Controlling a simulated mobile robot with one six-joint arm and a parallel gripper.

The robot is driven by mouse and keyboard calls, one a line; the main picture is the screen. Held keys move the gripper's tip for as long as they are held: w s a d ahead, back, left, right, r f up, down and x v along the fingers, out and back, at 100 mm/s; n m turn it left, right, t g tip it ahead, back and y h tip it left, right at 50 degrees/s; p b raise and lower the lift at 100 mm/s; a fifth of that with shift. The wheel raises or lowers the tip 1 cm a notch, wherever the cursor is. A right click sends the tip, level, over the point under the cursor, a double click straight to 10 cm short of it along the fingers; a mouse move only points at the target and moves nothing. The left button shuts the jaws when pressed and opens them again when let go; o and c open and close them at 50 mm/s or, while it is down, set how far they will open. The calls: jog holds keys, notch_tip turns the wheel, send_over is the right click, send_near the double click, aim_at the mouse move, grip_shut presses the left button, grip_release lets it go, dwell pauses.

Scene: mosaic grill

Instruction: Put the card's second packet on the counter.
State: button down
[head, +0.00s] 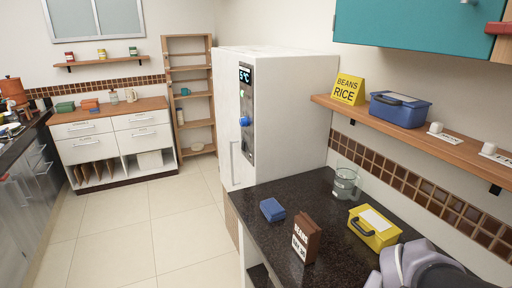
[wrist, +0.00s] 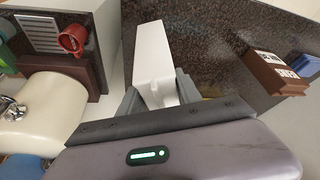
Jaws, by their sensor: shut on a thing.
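The yellow card (head: 348,90) on the wall shelf reads BEANS, then RICE. A brown packet (head: 306,240) with a white label reading BEANS stands on the dark speckled counter (head: 262,238); it also shows at the right of the wrist view (wrist: 275,73). In the wrist view my gripper (wrist: 158,94) is shut on a plain white packet (wrist: 153,52), with a grey finger on each side. No lettering shows on its visible face, so I cannot read which packet it is. In the head view my arm is at the bottom right; the held packet is hidden there.
A small blue box (head: 272,209), a yellow lidded box (head: 374,229) and a glass jug (head: 346,184) are on the counter. A blue box (head: 400,110) sits on the wall shelf (head: 455,130). The counter has free room between the jug and the brown packet.

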jog(key=w+a+f+b, duration=0.1)
jog(key=w+f+b, duration=0.1)
jog(key=w, duration=0.4)
jog(key=w+a+f+b, duration=0.1)
jog(key=w+f+b, duration=0.1)
jog(key=w, duration=0.4)
jog(key=shift+w+a+f+b, duration=0.3)
jog(key=shift+w+f+b, duration=0.1)
jog(key=shift+f, duration=0.05)
jog(key=shift+f, duration=0.1)
jog(key=c, duration=0.8)
grip_release()
jog(key=p+v, duration=0.5)
jog(key=v, duration=0.7)
jog(key=s+a+r+n+t+y, duration=0.1)
jog(key=s+a, duration=0.3)
jog(key=s+a+n+t+y, duration=0.1)
jog(key=s+a+n+y, duration=0.1)
jog(key=s+a, duration=0.2)
jog(key=s+a+r+n+y, duration=0.1)
jog(key=s+a+n+y, duration=0.1)
jog(key=s+a, duration=0.3)
jog(key=shift+s+r+t+b, duration=0.3)
jog(key=shift+s+r+t, duration=0.1)
jog(key=shift+s, duration=0.25)
